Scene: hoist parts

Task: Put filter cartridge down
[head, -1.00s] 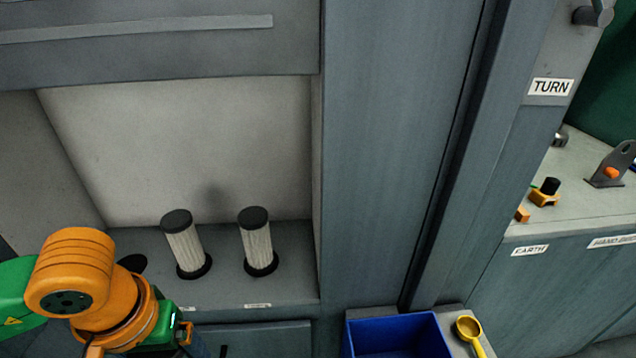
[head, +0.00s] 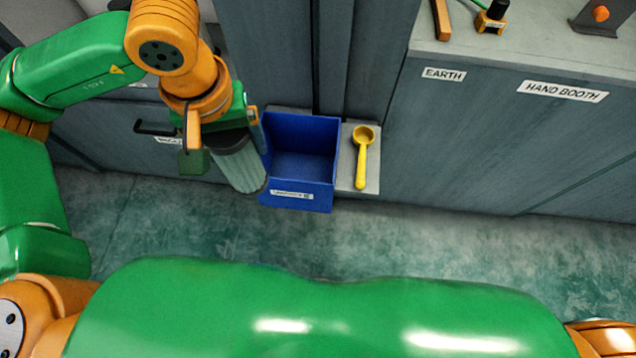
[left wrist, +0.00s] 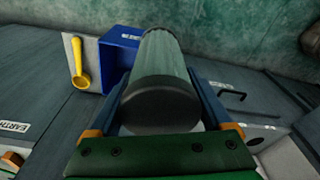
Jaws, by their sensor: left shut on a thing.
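My left gripper (head: 226,132) is shut on a grey, ribbed filter cartridge (head: 240,168) with dark end caps. It holds the cartridge tilted, just left of the blue bin (head: 325,130) in the head view. In the left wrist view the cartridge (left wrist: 165,65) sits between the two fingers (left wrist: 160,110), its dark cap towards the camera, with the blue bin (left wrist: 116,58) beyond it on the left. The bin's visible inside is empty, and its front bears a label. Whether the cartridge touches the bin's wall cannot be told. My right gripper is not in view.
A yellow scoop (head: 361,160) lies on a grey ledge (head: 346,182) right of the bin. A cabinet with EARTH and HAND BOOTH labels (head: 561,91) stands at right. A dark drawer handle (head: 153,128) juts out at left. The green floor (head: 430,240) in front is clear.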

